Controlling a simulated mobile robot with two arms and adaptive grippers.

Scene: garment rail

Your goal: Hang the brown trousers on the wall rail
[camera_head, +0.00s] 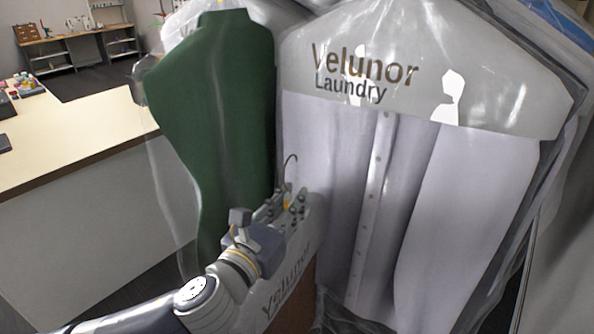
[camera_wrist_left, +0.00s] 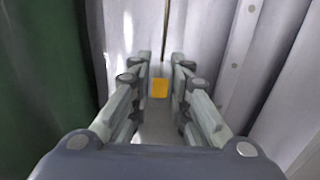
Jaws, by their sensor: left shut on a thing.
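My left gripper (camera_head: 286,207) reaches in from the lower left and is shut on a hanger with a thin dark hook (camera_head: 290,163) pointing up. The wrist view shows the fingers (camera_wrist_left: 160,92) on either side of a small yellow piece (camera_wrist_left: 159,88) on the hanger. Below the gripper hangs a clear cover with printed lettering (camera_head: 288,277). The brown trousers (camera_head: 297,303) show through its lower part, mostly hidden by my arm and the picture edge. The wall rail is not visible. My right gripper is not in view.
A green garment (camera_head: 222,110) in clear plastic hangs left of the gripper. A white shirt (camera_head: 450,210) under a "Velunor Laundry" cover (camera_head: 480,80) hangs close on the right. A pale counter (camera_head: 80,140) stands at left, with a shelf table (camera_head: 75,45) far behind.

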